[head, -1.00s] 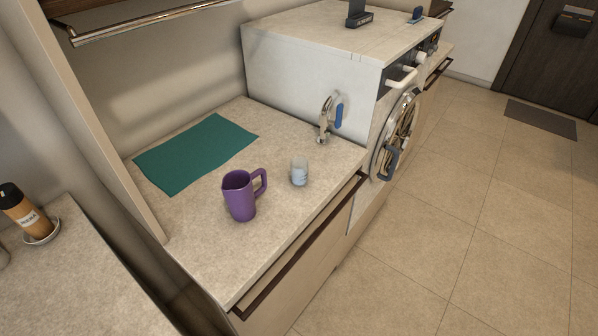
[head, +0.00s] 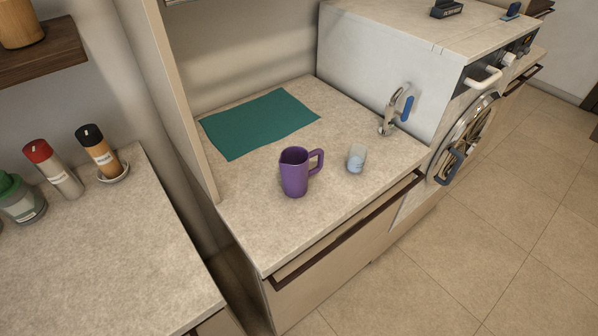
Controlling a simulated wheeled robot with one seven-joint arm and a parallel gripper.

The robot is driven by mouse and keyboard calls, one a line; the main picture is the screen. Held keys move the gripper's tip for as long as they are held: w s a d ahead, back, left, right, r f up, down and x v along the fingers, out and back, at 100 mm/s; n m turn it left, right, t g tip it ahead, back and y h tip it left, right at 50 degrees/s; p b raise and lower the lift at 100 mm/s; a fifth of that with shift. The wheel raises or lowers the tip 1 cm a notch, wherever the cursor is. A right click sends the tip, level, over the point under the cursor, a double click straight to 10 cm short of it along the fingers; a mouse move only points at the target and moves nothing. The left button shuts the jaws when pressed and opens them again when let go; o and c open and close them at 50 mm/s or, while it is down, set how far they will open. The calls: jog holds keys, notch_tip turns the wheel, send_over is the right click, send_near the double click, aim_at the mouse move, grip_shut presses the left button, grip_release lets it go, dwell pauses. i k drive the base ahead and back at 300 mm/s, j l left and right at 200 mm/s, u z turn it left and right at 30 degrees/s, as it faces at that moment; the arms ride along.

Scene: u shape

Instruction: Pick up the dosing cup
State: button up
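The dosing cup appears to be the small clear cup (head: 356,158) with a pale blue lower part. It stands upright on the stone-look counter (head: 250,225), near its front edge. A purple jug (head: 295,173) stands just left of it, with its handle toward the cup and a small gap between them. My gripper is not in view.
A green cloth (head: 262,123) lies flat behind the jug. A metal tool with a blue handle (head: 392,112) stands at the right, near the white machine (head: 395,70). Bottles (head: 98,152) stand on the left counter. An upright panel (head: 180,100) divides the counters.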

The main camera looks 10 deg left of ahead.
aim_at(358, 153)
jog(key=i+l+u, duration=0.25)
jog(key=i, duration=0.25)
jog(key=i+l+u, duration=0.15)
jog(key=i+u, duration=0.15)
jog(key=i, duration=0.2)
